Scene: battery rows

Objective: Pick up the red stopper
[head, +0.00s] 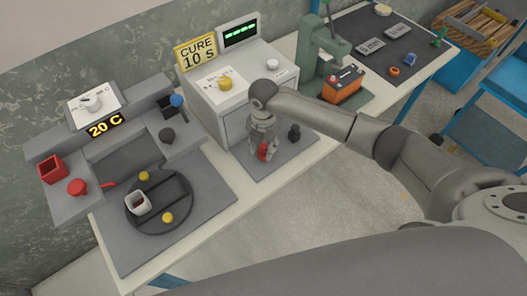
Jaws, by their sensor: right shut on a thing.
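The red stopper (262,152) is a small red piece at the grey mat in front of the white curing box. My right gripper (263,146) points down over it from above, with its fingers closed around it. The fingers hide part of the stopper, and I cannot tell whether its base touches the mat. My left gripper is not in view.
A dark stopper-like piece (294,132) stands on the mat (270,172) just right of my gripper. The curing box (237,100) is close behind. A green press (322,62) with an orange battery (343,84) stands to the right. A round dark tray (183,190) lies left.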

